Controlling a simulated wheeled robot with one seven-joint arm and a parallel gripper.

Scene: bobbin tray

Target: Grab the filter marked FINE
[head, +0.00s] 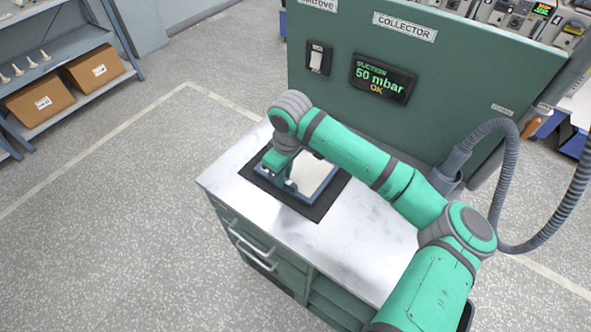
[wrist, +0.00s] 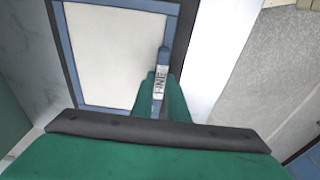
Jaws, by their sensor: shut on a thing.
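The filter (head: 313,176) is a pale panel in a blue frame, over a black surround (head: 318,208) on the white worktop. In the wrist view the filter (wrist: 112,55) fills the upper middle, and a white label (wrist: 160,82) reading FINE sits at its right side. My gripper (head: 284,178) is at the left side of the filter in the head view. In the wrist view the green fingers of my gripper (wrist: 160,92) are closed around the labelled part of the frame. I cannot tell whether the filter is lifted off the surround.
The white worktop (head: 365,238) tops a green cabinet with drawers. Behind it stands a green collector panel (head: 440,95) with a display reading 50 mbar OK. A grey hose (head: 508,185) loops at the right. A shelf with cardboard boxes (head: 38,100) stands at the left.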

